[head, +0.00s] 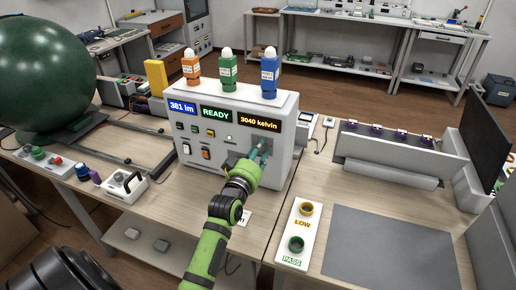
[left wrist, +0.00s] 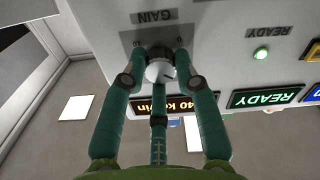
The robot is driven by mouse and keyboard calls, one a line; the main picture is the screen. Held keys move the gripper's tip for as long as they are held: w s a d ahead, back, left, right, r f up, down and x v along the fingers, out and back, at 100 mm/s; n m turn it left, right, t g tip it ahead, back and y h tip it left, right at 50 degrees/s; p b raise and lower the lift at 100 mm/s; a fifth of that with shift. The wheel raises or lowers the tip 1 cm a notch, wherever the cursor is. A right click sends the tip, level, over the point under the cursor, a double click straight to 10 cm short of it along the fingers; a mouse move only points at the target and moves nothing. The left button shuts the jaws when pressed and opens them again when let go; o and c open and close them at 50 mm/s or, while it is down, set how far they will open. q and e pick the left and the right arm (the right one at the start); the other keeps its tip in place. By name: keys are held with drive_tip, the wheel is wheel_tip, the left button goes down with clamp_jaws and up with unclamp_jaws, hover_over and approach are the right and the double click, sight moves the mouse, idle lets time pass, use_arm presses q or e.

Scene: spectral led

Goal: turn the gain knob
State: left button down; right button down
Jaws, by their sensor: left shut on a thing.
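The gain knob (left wrist: 160,72) is a round grey-white knob under the upside-down GAIN label (left wrist: 155,17) in the left wrist view. It sits on the front of the white instrument box (head: 215,108). My left gripper (left wrist: 160,65) is shut on the knob, with its green fingers around it. In the head view my left gripper (head: 259,156) reaches the box's lower right front and hides the knob. The box's displays read 381 lm, READY (head: 216,114) and 3040 kelvin. A green lamp (left wrist: 261,53) is lit on the panel. My right gripper is not in view.
Orange, green and blue bottles (head: 228,70) stand on the box. A white plate with LOW and PASS rings (head: 298,236) and a grey mat (head: 388,248) lie to the right. A large green sphere (head: 42,75) stands at the left.

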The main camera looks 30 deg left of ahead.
use_arm(q)
drive_tip(key=shift+d+f+n+p, duration=0.15)
drive_tip(key=shift+n+p, duration=0.65)
drive_tip(key=shift+n, duration=0.8)
drive_tip(key=shift+f, duration=0.1)
drive_tip(key=c, duration=0.9)
unclamp_jaws()
drive_tip(key=shift+c, duration=0.2)
drive_tip(key=v, duration=1.2)
